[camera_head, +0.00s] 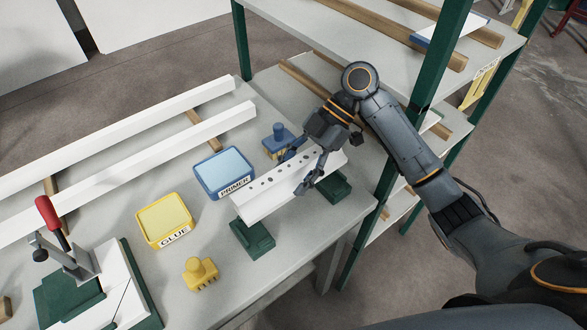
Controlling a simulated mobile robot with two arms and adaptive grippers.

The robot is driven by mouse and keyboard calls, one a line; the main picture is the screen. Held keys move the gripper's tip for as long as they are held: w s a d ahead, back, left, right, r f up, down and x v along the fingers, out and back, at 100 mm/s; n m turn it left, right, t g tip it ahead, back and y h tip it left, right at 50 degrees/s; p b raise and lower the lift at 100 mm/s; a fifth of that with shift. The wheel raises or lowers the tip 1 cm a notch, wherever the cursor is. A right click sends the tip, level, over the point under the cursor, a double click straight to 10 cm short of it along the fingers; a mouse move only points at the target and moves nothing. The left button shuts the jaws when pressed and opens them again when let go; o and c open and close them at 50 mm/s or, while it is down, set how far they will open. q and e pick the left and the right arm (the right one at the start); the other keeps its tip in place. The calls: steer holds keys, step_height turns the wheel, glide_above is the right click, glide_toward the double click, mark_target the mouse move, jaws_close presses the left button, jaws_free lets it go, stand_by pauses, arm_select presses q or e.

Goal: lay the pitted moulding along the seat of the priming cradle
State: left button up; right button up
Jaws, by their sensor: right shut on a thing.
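The pitted moulding (262,199) is a short white piece with a row of dark pits along its top. My right gripper (303,168) is shut on it near its right end, with one finger on each side. The moulding lies over the priming cradle, which shows as two green blocks, one at the near left (252,238) and one at the right (333,188). The moulding hides part of the cradle's seat. I cannot tell whether it touches the seat or hangs just above it. My left gripper is not in view.
A blue primer tray (225,172), a yellow glue tray (165,220), a blue applicator (279,138) and a yellow applicator (200,273) stand on the bench. Long white mouldings (130,170) lie behind. A red-handled clamp (55,222) is at left. A green-posted shelf (442,70) stands beside my right arm.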

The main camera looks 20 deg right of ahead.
steer(key=shift+f, duration=0.45)
steer(key=shift+f+b, duration=0.7)
steer(key=shift+f, duration=0.05)
step_height(320, 180, down, 3)
steer(key=shift+f+b, duration=0.1)
steer(key=shift+b, duration=0.9)
steer(key=shift+f+b, duration=0.55)
steer(key=shift+f, duration=0.55)
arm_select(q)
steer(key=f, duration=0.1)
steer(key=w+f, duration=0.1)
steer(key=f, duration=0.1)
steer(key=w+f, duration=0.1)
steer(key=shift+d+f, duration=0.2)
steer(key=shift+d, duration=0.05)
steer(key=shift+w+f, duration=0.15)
arm_select(e)
steer(key=shift+f, duration=0.3)
steer(key=o, duration=1.7)
